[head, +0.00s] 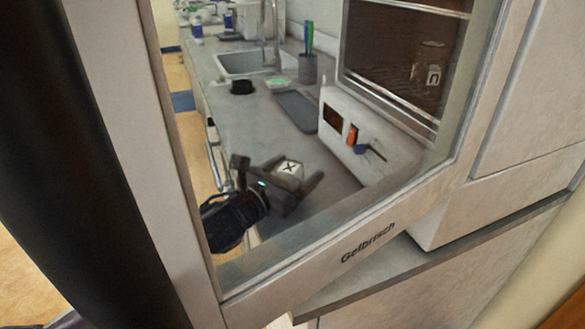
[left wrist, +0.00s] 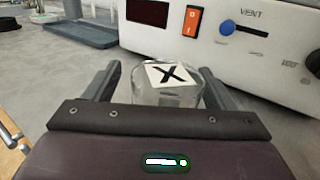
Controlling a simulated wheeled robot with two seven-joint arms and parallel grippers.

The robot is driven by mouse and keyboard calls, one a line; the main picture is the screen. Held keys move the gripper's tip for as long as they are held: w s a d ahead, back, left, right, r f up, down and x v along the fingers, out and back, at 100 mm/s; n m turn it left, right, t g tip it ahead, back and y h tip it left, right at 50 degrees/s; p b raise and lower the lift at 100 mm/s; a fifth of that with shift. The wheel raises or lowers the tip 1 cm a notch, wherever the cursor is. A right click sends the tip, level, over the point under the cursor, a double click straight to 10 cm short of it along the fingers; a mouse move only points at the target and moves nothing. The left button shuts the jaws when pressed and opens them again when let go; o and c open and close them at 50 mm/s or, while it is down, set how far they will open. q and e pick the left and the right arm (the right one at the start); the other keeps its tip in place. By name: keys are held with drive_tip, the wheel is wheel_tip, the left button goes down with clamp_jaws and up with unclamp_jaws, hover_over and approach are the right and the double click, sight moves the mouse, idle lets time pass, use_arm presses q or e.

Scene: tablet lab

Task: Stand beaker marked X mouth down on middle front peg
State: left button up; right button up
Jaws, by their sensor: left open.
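The glass beaker marked X (left wrist: 168,97) stands on the bench, its white label with a black X facing up toward the camera in the left wrist view. It also shows in the head view (head: 289,168). My left gripper (head: 297,175) is open, with one finger on each side of the beaker; the left wrist view shows both fingers (left wrist: 160,88) beside it. I cannot tell whether they touch it or which way its mouth points. No peg can be made out clearly. My right gripper is not in view.
A glazed door frame lettered Gelbrisch (head: 335,262) crosses the head view, in front of the bench. A white panel with a red switch (head: 352,135) stands right of the beaker. Behind are a dark tray (head: 297,112), a sink (head: 247,63) and a dark cabinet holding another marked vessel (head: 430,64).

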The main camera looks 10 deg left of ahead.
use_arm(q)
drive_tip(key=shift+w+d, duration=0.15)
drive_tip(key=shift+w, duration=0.15)
drive_tip(key=shift+s+d+r, duration=0.1)
drive_tip(key=shift+s+r, duration=0.1)
drive_tip(key=shift+s, duration=0.2)
drive_tip(key=shift+s+r, duration=0.1)
drive_tip(key=shift+s, duration=0.1)
drive_tip(key=shift+c, duration=0.9)
drive_tip(key=shift+w+f, duration=0.2)
drive_tip(key=c, duration=0.7)
drive_tip(key=shift+r, duration=0.1)
drive_tip(key=c, duration=0.3)
